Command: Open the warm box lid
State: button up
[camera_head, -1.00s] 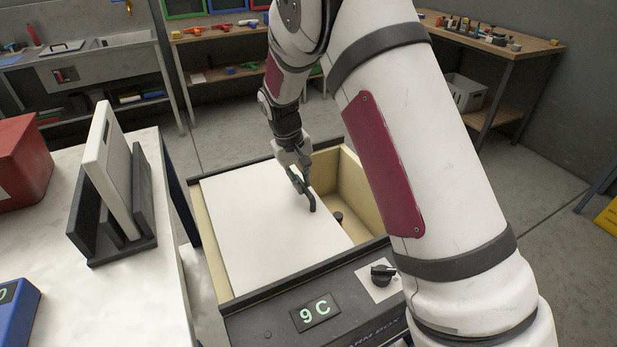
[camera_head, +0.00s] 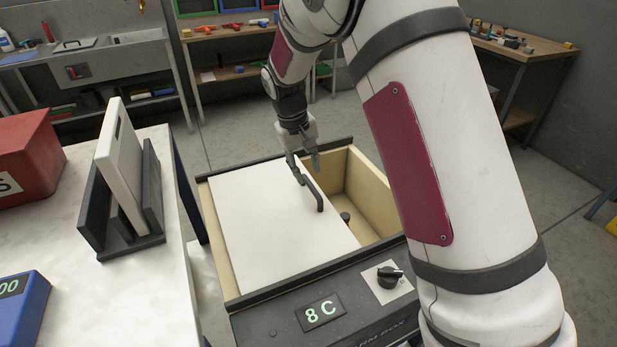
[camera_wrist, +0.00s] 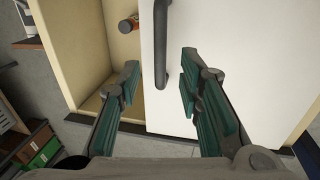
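The warm box (camera_head: 335,327) has a flat white lid (camera_head: 265,235) over its left and middle part. The right part is uncovered and shows the pale inside walls. A dark bar handle (camera_head: 313,193) stands near the lid's right edge; it also shows in the wrist view (camera_wrist: 161,45). My gripper (camera_head: 306,172) is at the far end of the handle. In the wrist view my gripper (camera_wrist: 158,82) is open, its green-padded fingers on either side of the handle's near end with gaps. The lid (camera_wrist: 225,60) fills the right of that view.
The box front has a display (camera_head: 320,311) reading 8 C and a dark knob (camera_head: 389,276). An orange and dark item (camera_wrist: 128,24) is inside the box. A white table on the left holds a rack (camera_head: 130,240) with a pale panel, a red box (camera_head: 30,155) and a blue device (camera_head: 22,305).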

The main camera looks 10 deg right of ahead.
notch_tip(320, 180, up, 7)
jog(key=a, duration=0.1)
jog(key=shift+s+a+r, duration=0.2)
jog(key=shift+a, duration=0.05)
jog(key=s+d+r+m+t+y+p, duration=0.1)
jog(key=s+d+r, duration=0.2)
jog(key=s+r, duration=0.5)
jog(key=s+d+r+t+y+p, duration=0.1)
jog(key=s+d+r+p, duration=0.1)
jog(key=s+r, duration=0.65)
jog(key=s+d+m+t+p, duration=0.1)
jog(key=s, duration=2)
jog(key=shift+s+d+f+t+p, duration=0.15)
jog(key=shift+d+f+t+p, duration=0.15)
jog(key=shift+t+p, duration=0.1)
